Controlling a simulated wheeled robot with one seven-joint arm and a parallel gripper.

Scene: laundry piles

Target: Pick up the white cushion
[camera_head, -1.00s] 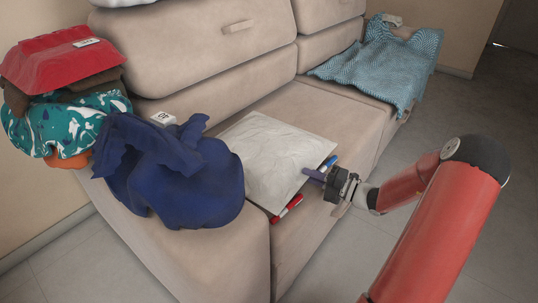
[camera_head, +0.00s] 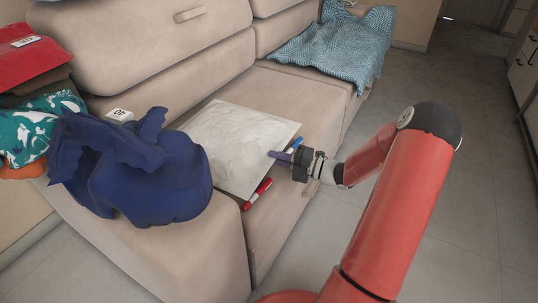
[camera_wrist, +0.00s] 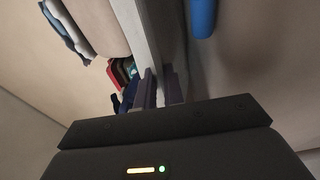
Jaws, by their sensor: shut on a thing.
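The white cushion (camera_head: 235,135) is a flat, pale square lying on the beige sofa seat in the head view. My gripper (camera_head: 282,156) is at its right edge, with purple fingers shut on that edge. In the wrist view the cushion shows as a thin grey-white slab (camera_wrist: 149,35) running down to the fingers of my gripper (camera_wrist: 160,88). I cannot tell whether the cushion is raised off the seat.
A blue marker (camera_head: 296,143) and a red marker (camera_head: 257,193) lie close to the cushion's edge. A dark blue cloth heap (camera_head: 150,180) is at its left. A light blue knit cloth (camera_head: 335,48) lies on the far seat. Open floor (camera_head: 440,200) is at the right.

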